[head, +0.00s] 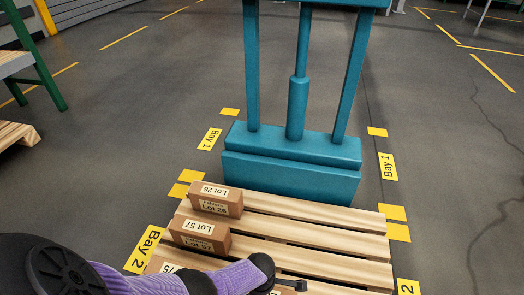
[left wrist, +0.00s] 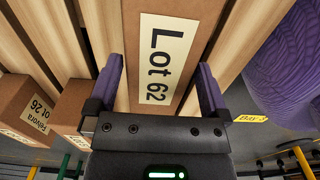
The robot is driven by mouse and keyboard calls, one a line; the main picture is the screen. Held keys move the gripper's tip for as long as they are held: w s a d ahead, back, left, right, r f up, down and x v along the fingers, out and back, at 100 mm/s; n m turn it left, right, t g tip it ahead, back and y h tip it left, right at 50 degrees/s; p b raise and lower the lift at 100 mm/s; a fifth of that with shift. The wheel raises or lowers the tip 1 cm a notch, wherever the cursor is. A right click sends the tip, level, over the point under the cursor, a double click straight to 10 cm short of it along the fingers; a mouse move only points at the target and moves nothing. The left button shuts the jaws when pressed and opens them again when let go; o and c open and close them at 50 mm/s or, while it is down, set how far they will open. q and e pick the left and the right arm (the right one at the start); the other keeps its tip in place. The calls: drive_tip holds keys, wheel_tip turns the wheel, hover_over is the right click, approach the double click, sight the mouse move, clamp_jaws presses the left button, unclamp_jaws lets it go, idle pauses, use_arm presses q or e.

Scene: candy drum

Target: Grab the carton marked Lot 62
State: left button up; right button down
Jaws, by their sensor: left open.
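The carton marked Lot 62 (left wrist: 180,28) is brown with a cream label and fills the upper middle of the left wrist view. My left gripper (left wrist: 161,72) is open, with one purple finger on each side of this carton's near part. I cannot tell whether the fingers touch it. In the head view my left gripper (head: 284,287) is low in the frame, at the front of the pallet. The Lot 62 carton is mostly hidden or out of frame there. My right gripper is in neither view.
A slatted wooden pallet (head: 330,230) carries cartons marked Lot 26 (head: 216,207) and Lot 57 (head: 200,245) along its left side. Another carton is partly hidden behind my arm. A teal lift frame (head: 292,175) stands behind. The pallet's right part is bare.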

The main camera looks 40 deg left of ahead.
use_arm(q)
drive_tip(key=shift+c, duration=0.3)
clamp_jaws()
drive_tip(key=shift+r, duration=0.15)
idle(0.3)
